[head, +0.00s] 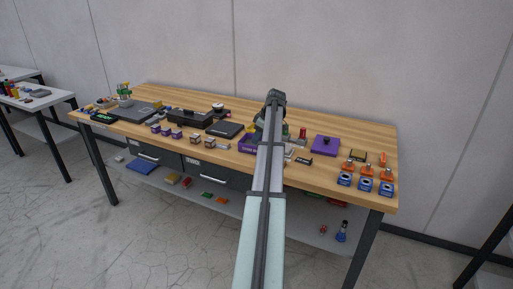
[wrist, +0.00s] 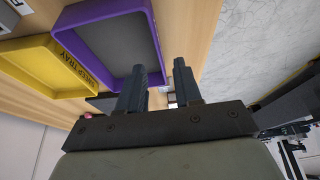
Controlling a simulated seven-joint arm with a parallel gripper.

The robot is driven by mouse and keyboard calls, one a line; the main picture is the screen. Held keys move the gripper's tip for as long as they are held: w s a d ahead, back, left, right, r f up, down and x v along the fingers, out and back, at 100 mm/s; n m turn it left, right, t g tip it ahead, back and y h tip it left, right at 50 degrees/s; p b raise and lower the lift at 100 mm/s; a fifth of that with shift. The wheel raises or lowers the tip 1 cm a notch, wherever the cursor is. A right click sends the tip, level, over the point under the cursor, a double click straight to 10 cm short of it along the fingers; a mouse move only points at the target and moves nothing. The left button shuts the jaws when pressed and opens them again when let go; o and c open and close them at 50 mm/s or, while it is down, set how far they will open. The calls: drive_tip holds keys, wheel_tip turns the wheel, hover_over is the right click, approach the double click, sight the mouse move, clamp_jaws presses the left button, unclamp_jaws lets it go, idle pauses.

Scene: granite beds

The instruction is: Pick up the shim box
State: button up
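I cannot tell for sure which thing is the shim box. In the wrist view an open purple tray (wrist: 88,12) with a grey, empty floor lies just beyond and left of my gripper (wrist: 160,78). The fingers are apart, and nothing is held between them. A small dark item and a pale one lie partly hidden behind the fingers. In the head view a purple container (head: 246,143) shows left of my arm, partly covered by it. A flat purple piece with a dark knob (head: 324,146) lies to the right. My arm hides my fingertips in the head view.
The wooden bench (head: 363,125) also holds orange and blue blocks (head: 365,184) at the right, a dark flat case (head: 225,129) and small purple boxes (head: 166,130) at the left. A yellow lettered tray (wrist: 35,55) adjoins the purple one. Drawers hang below the bench top.

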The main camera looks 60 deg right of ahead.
sight(252, 146)
drive_tip(key=shift+x, duration=3.35)
drive_tip(key=shift+r, duration=0.1)
clamp_jaws()
